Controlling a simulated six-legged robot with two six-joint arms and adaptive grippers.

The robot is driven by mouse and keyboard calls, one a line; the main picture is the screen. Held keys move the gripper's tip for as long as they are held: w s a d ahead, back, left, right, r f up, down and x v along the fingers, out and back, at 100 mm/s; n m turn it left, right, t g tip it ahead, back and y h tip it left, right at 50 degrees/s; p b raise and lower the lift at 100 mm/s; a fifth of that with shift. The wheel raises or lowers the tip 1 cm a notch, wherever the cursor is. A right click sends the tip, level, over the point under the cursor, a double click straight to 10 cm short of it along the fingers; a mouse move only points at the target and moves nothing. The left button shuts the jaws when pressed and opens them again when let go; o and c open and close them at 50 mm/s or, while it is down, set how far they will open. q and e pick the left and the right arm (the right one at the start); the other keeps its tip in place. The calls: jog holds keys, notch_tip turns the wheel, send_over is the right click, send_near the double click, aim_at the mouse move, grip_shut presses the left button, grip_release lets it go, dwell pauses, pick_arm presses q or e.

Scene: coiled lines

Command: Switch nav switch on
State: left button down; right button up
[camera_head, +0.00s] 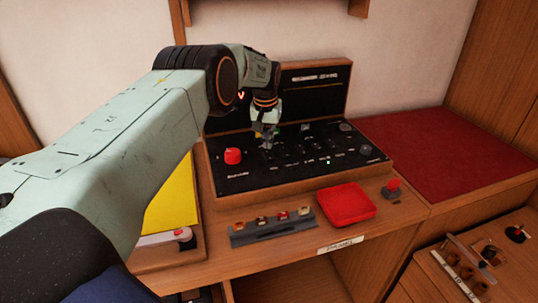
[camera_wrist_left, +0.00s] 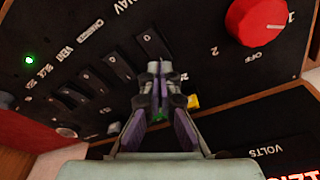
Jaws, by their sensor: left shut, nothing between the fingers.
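The dark switch panel (camera_head: 290,170) is set in a wooden console against the wall. In the left wrist view it appears turned around, with a row of black rocker switches. The label NAV (camera_wrist_left: 128,8) is partly cut off at the top edge. The rocker nearest it, apparently the nav switch (camera_wrist_left: 151,42), lies just beyond my left gripper's tips. My left gripper (camera_head: 266,143) is shut and empty, pointing down over the panel. Its tips (camera_wrist_left: 161,68) are close to that rocker; I cannot tell whether they touch. The rocker's position is unclear.
A red rotary knob (camera_head: 232,156) stands at the panel's left, and shows large in the left wrist view (camera_wrist_left: 257,22). A green light (camera_wrist_left: 28,60) glows. A red box (camera_head: 346,204) and a small rack (camera_head: 272,228) sit in front of the console.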

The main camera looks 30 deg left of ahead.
aim_at(267, 152)
pick_arm(q)
jog(key=shift+a, duration=0.15)
jog(key=shift+f, duration=0.1)
dwell(0.4)
jog(key=shift+f, duration=0.25)
jog(key=shift+f+b, duration=0.7)
dwell(0.5)
jog(key=shift+r, duration=0.15)
jog(key=shift+r+p, duration=2.5)
jog(key=shift+r, duration=1)
jog(key=shift+f, duration=0.15)
